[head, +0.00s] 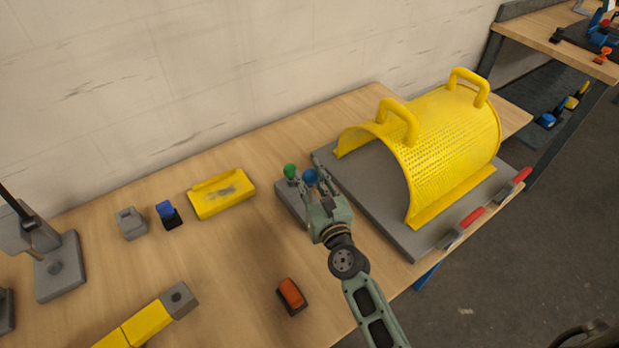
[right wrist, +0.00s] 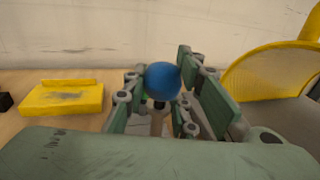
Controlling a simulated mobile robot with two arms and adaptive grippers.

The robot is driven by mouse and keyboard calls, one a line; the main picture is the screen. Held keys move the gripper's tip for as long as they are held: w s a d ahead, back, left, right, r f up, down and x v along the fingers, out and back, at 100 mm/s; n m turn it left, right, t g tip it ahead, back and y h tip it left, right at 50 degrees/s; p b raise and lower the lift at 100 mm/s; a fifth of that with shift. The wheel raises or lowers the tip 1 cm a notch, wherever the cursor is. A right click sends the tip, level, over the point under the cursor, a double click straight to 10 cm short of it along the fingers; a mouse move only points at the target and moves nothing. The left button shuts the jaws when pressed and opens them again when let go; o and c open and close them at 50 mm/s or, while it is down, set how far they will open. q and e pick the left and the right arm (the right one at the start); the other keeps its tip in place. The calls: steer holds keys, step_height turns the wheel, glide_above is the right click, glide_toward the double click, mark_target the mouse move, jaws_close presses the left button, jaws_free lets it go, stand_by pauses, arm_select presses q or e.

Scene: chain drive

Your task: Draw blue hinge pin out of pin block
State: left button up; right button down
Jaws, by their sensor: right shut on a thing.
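The blue hinge pin (head: 310,177) shows as a round blue knob at the fingers of my right gripper (head: 316,188). In the right wrist view the blue knob (right wrist: 163,81) sits between the two fingers, and the gripper is shut on the pin. The grey pin block (head: 288,201) lies under and beside the gripper, partly hidden by it. A green-knobbed pin (head: 290,171) stands on the block just left of the blue one. Whether the blue pin's shaft is still in the block is hidden. My left gripper is not in view.
A yellow perforated guard (head: 450,140) with two handles stands on a grey plate (head: 390,225) close to the right. A yellow tray (head: 222,194) lies to the left. An orange-topped piece (head: 291,294) is in front. Bare wood lies between them.

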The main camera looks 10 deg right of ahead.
mark_target(310, 172)
steer(key=shift+r+p, duration=1.3)
steer(key=shift+r, duration=0.3)
